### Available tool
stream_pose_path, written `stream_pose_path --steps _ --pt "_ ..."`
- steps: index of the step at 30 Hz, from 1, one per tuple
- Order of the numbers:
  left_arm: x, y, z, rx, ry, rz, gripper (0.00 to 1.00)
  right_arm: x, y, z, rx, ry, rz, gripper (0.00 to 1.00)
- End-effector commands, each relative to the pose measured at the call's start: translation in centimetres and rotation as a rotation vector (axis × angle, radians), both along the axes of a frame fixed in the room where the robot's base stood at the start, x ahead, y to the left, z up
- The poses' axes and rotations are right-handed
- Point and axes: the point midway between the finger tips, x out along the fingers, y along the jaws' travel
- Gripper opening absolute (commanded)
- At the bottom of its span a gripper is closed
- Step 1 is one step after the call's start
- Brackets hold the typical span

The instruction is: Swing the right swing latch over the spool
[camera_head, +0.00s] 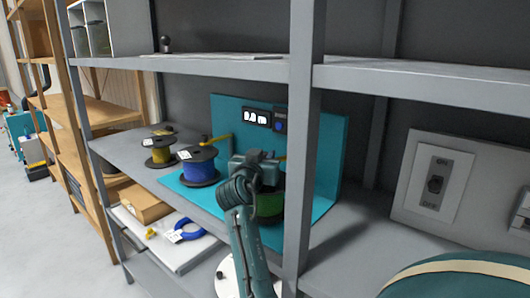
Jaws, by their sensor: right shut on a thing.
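A blue spool (200,170) with black flanges stands on a teal base on the middle shelf. A yellow latch arm (219,139) sticks out above it from the teal back panel. A green spool (269,206) stands to its right, largely hidden behind my right arm. The right swing latch (282,158) shows as a small yellow piece just above the green spool. My right gripper (262,160) is shut on this latch, though its fingertips are mostly hidden. My left gripper is not in view.
A grey shelf post (303,150) stands close to the right of my right arm. A spool with yellow cable (158,153) stands at the left. A lower tray (165,245) holds a blue ring (180,232). A switch panel (435,185) is at the right.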

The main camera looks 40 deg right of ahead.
Motion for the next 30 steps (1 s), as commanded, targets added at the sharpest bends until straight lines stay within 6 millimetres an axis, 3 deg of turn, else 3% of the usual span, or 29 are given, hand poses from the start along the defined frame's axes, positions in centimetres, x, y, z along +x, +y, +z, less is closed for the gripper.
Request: stream_pose_path --steps 9,24,25,30 --pt "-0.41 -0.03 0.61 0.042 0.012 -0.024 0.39 -1.06 0.16 0.32 -0.002 -0.002 0.108 0.0" --pt "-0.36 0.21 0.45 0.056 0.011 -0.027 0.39 -1.19 0.2 0.14 -0.002 -0.003 0.126 0.0" --pt "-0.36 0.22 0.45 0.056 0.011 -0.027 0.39 -1.18 0.19 0.13 -0.002 -0.003 0.126 0.21" --pt "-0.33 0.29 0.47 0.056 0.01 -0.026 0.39 -1.18 0.19 0.09 -0.001 -0.002 0.125 0.35"
